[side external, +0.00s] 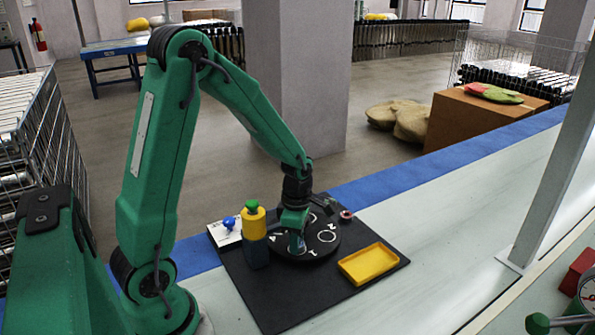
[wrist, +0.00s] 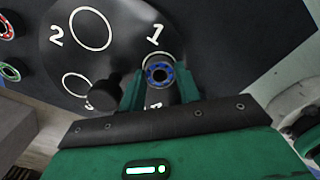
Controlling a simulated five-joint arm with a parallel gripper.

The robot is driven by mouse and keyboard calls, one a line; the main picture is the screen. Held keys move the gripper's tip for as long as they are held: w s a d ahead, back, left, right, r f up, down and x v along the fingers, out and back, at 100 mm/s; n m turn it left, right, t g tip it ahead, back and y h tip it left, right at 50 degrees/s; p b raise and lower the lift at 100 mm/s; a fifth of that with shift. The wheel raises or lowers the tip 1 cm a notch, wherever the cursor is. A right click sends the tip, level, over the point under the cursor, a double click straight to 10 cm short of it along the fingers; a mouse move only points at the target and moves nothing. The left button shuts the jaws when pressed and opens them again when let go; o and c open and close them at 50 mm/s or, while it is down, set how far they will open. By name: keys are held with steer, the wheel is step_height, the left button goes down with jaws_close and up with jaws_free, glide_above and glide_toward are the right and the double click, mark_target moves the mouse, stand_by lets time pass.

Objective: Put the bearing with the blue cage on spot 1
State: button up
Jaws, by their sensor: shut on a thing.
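The bearing with the blue cage (wrist: 159,73) is between the two green fingers of my gripper (wrist: 158,82) in the wrist view, and the fingers are shut on it. It is over the black round plate (wrist: 115,60), just below the printed number 1 (wrist: 155,34). The ring of spot 1 is mostly hidden behind the bearing and fingers. In the side view my gripper (side external: 296,236) points down at the front part of the plate (side external: 329,246). I cannot tell whether the bearing touches the plate.
A red-caged bearing (wrist: 6,28) and a green-caged one (wrist: 9,72) lie left in the wrist view. A dark knob (wrist: 98,90) stands on the plate. A yellow tray (side external: 369,264) is at right. A blue block with a yellow, green-topped piece (side external: 254,222) stands left of my gripper.

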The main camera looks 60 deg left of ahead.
steer(key=shift+f, duration=0.1)
steer(key=o, duration=1)
step_height(320, 180, up, 12)
steer(key=shift+r, duration=0.15)
stand_by(0.6)
